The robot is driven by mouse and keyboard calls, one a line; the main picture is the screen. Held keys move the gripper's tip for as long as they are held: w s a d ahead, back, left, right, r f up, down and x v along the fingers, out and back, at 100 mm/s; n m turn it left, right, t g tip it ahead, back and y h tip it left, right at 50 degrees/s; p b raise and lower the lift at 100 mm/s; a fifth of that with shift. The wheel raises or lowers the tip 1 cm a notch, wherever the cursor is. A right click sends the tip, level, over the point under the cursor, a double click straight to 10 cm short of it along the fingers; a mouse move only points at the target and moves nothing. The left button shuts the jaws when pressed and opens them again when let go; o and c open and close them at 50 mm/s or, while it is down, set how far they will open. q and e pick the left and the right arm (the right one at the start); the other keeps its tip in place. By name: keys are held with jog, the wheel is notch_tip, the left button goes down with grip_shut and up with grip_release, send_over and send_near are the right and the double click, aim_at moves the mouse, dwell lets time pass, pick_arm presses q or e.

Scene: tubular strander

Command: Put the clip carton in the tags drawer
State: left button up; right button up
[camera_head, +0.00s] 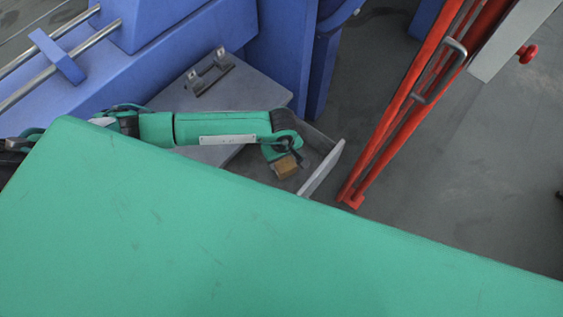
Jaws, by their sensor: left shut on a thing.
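The clip carton (286,167) is a small brown box. My left gripper (282,156) is shut on it, and the arm reaches in from the left. The carton is over the open grey drawer (320,171), inside its outline as I look down. I cannot tell whether it touches the drawer floor. No label on the drawer can be read. The jaws are small and partly hidden by the wrist. My right gripper is not in view.
A grey cabinet top (250,91) with a metal bracket (209,72) adjoins the drawer. Blue machinery (180,35) stands behind. Red posts (413,95) with a handle stand right of the drawer. Grey floor (480,170) is open at the right.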

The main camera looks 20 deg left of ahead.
aim_at(282, 164)
pick_arm(q)
jog(key=shift+f, duration=0.35)
notch_tip(282, 164, down, 3)
jog(key=shift+f, duration=0.35)
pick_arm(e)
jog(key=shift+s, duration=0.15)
pick_arm(q)
jog(key=shift+f, duration=0.1)
jog(key=o, duration=1.2)
jog(key=shift+c, duration=0.2)
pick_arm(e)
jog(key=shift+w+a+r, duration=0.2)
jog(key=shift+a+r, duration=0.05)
